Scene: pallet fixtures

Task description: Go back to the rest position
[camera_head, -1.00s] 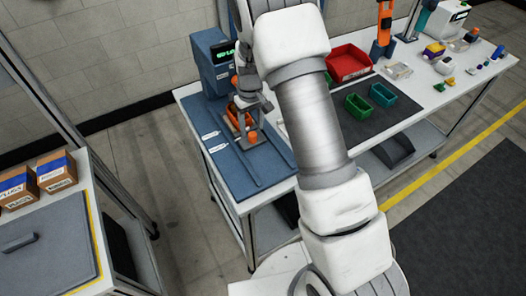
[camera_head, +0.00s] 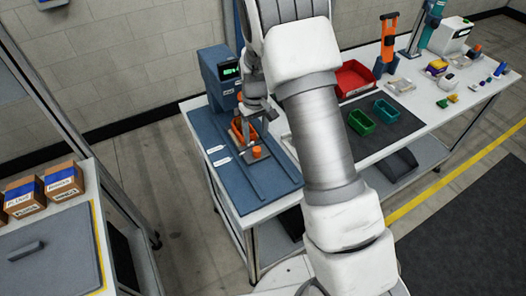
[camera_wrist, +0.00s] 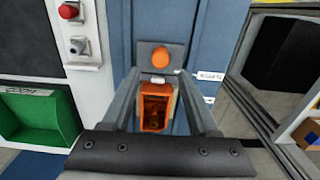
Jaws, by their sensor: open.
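My gripper (camera_wrist: 160,95) is open in the wrist view, one finger on each side of a small orange bin (camera_wrist: 155,112). I cannot tell whether the fingers touch it. The bin sits by a grey fixture plate with an orange knob (camera_wrist: 160,57), on a blue mat. In the head view my gripper (camera_head: 256,110) is above the orange bin (camera_head: 238,131), at the end of my white arm. The orange knob (camera_head: 257,152) stands in front of it there. My arm hides part of the bench.
A blue machine with a green display (camera_head: 219,75) stands close behind the bin. A red bin (camera_head: 354,79), two green bins (camera_head: 361,122) and an orange stand (camera_head: 388,45) are right of my arm. Boxes (camera_head: 63,181) sit on a left table. Floor between the tables is clear.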

